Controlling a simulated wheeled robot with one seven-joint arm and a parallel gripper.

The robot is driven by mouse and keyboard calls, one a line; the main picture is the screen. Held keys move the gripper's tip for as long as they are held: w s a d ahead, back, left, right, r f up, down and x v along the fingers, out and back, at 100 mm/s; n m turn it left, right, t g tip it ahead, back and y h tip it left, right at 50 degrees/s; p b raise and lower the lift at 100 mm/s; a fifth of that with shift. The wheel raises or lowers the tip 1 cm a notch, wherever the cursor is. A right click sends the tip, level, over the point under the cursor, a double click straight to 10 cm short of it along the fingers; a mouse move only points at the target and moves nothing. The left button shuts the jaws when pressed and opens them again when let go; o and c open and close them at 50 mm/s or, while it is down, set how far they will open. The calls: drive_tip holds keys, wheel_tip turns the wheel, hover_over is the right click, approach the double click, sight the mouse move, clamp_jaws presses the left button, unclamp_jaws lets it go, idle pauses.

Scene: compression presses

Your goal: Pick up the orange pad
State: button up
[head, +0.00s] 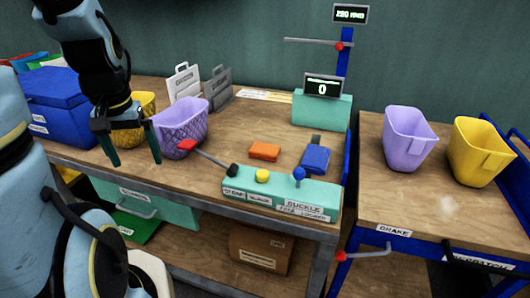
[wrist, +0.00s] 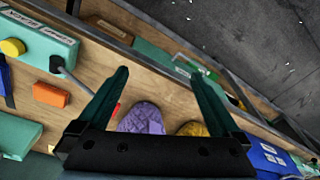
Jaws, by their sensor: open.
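The orange pad (head: 264,151) lies flat on the wooden bench top, behind the teal control box and left of a blue pad. It also shows at the left of the wrist view (wrist: 51,94). My gripper (head: 136,163) is open and empty, with dark green fingers pointing down near the bench's front edge. It hangs well to the left of the orange pad, in front of the purple and yellow baskets.
A purple basket (head: 182,128) and blue bin (head: 58,100) are at left. A blue pad (head: 316,158) lies right of the orange one. Bench behind the orange pad is clear.

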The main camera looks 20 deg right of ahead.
drive_tip(key=w+d+m, duration=0.6)
drive_tip(key=d+m, duration=0.1)
drive_tip(key=d, duration=0.2)
drive_tip(key=m+y+b, duration=0.2)
drive_tip(key=m+y, duration=0.1)
drive_tip(key=m, duration=1.3)
approach(266, 148)
drive_tip(key=shift+t, duration=0.5)
drive_tip(key=f, duration=0.1)
drive_tip(key=a+f, duration=0.1)
drive_tip(key=f+p, duration=0.1)
drive_tip(key=shift+a+f, duration=0.3)
drive_tip(key=shift+f, duration=0.1)
drive_tip(key=shift+d+p+x, duration=0.2)
drive_tip(key=shift+p+x, duration=0.85)
drive_tip(key=shift+x, duration=1.55)
drive_tip(key=shift+f, duration=0.3)
drive_tip(key=c, duration=1.4)
wheel_tip(266, 148, up, 11)
drive_tip(key=b, duration=0.2)
drive_tip(key=shift+f, duration=0.25)
